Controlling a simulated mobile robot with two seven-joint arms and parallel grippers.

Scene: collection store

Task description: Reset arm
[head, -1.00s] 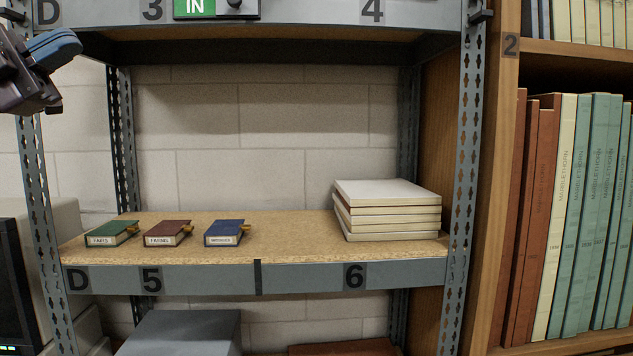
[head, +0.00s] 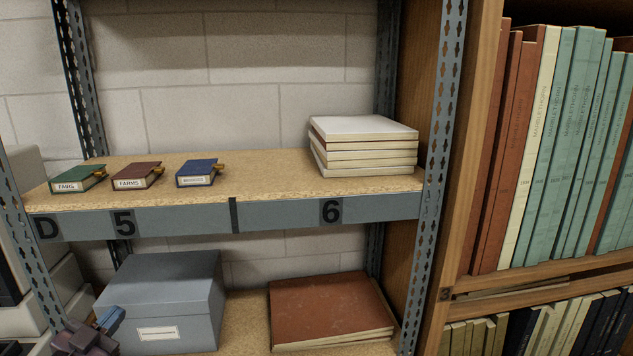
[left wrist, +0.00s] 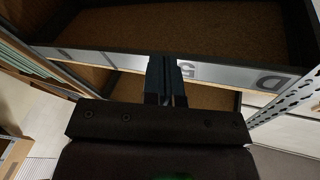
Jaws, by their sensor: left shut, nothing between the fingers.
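My left gripper (head: 110,318) shows at the bottom left of the head view, low in front of the shelf unit and near the grey box. In the left wrist view its blue fingers (left wrist: 164,80) are together with nothing between them. The shelf edge with its label shows beyond the fingers in that view. My right gripper is in neither view.
The middle shelf (head: 270,182) holds a green book (head: 77,179), a brown-red book (head: 137,176), a blue book (head: 199,173) and a white stack (head: 363,147). Below are a grey box (head: 160,300) and a brown volume (head: 330,310). A full bookcase (head: 480,150) stands at right.

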